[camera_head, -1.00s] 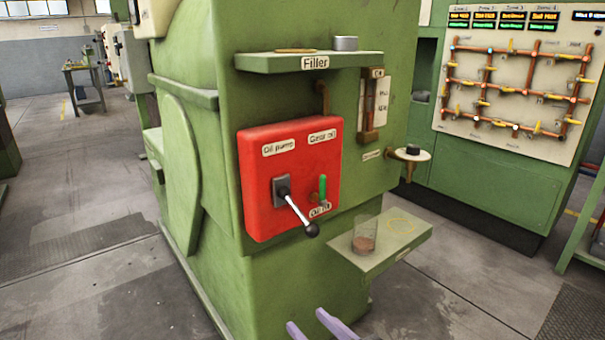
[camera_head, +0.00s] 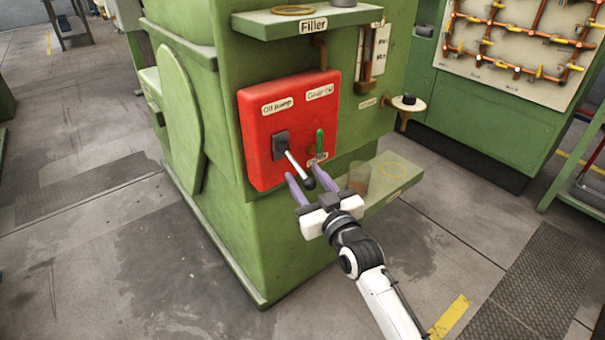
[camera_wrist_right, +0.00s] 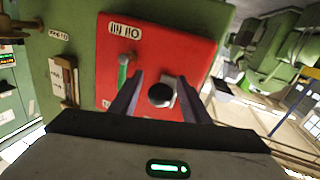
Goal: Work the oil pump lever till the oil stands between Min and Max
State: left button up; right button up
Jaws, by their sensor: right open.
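The oil pump lever (camera_head: 296,165) has a chrome rod and a black knob, and sticks out and down from the red panel (camera_head: 262,125). My right gripper (camera_head: 305,183) is open in front of the panel, its purple fingers on either side of the knob. In the right wrist view the lever's knob (camera_wrist_right: 160,95) shows between the two spread fingers (camera_wrist_right: 160,92); whether they touch it I cannot tell. The oil gauge (camera_head: 371,55) with its white label plate is right of the filler shelf; its oil level is too small to read. My left gripper is not in view.
A green-handled valve (camera_head: 319,143) sits just right of the lever. A glass with brown liquid (camera_head: 359,178) stands on the low green shelf (camera_head: 398,172), close to my right gripper. A small round cup holder (camera_head: 408,103) juts out at right.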

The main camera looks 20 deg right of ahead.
jog(key=shift+w+a, duration=0.1)
jog(key=shift+w, duration=0.85)
jog(key=shift+c, duration=0.5)
